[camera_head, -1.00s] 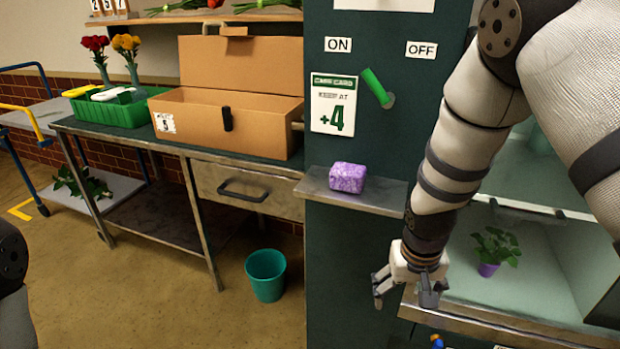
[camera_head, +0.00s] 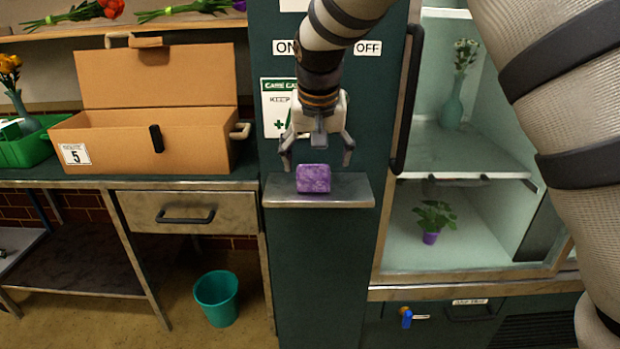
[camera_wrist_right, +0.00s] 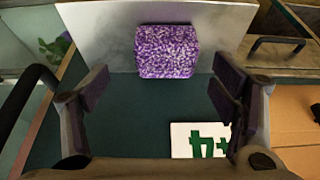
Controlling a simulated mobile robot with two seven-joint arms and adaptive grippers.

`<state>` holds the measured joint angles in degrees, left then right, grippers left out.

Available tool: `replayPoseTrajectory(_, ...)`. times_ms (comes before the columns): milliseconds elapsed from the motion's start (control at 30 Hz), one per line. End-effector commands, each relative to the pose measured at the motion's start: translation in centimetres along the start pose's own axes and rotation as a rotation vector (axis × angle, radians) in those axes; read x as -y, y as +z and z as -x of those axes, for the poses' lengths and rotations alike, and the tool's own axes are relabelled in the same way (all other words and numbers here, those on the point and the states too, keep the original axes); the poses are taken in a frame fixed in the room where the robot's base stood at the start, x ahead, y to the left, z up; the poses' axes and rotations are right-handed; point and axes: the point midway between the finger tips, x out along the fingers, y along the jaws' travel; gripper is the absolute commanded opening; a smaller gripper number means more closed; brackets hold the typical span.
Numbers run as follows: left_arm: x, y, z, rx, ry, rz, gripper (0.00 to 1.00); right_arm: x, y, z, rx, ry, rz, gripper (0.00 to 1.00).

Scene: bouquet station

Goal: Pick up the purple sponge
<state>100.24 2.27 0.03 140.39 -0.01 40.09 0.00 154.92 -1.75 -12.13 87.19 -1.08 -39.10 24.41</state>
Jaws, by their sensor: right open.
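The purple sponge (camera_head: 313,178) is a speckled block resting on a small metal shelf (camera_head: 350,191) fixed to the dark green panel. It also shows in the right wrist view (camera_wrist_right: 167,51), at the top middle on the shelf. My right gripper (camera_head: 316,164) is open, just above and behind the sponge in the head view. Its fingers spread to either side, apart from the sponge. In the right wrist view the open fingers (camera_wrist_right: 160,100) show left and right, with the sponge beyond the gap between them. My left gripper is in neither current view.
A cabinet with a door handle (camera_head: 403,100) and a potted plant (camera_head: 431,219) stands right of the shelf. A card (camera_head: 276,108) hangs on the panel behind the gripper. A cardboard box (camera_head: 180,145) sits on the left bench. A teal bin (camera_head: 216,299) stands on the floor.

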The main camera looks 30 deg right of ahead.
Motion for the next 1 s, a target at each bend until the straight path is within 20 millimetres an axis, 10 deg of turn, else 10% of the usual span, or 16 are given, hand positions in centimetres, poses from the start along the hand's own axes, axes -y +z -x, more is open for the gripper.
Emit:
replayPoseTrajectory(533,0.1,0.5,-0.7,0.022,-0.001,0.001,0.76,0.5,-0.1,-5.2,-0.006,-0.003,-0.001,0.80)
replayPoseTrajectory(733,0.1,0.5,-0.6,0.021,-0.001,0.001,0.76,0.5,0.0,-5.2,-0.005,-0.003,-0.001,0.35)
replayPoseTrajectory(1000,0.1,0.5,-0.7,0.022,-0.001,0.001,0.76,0.5,0.0,-5.2,-0.004,-0.002,0.000,0.33)
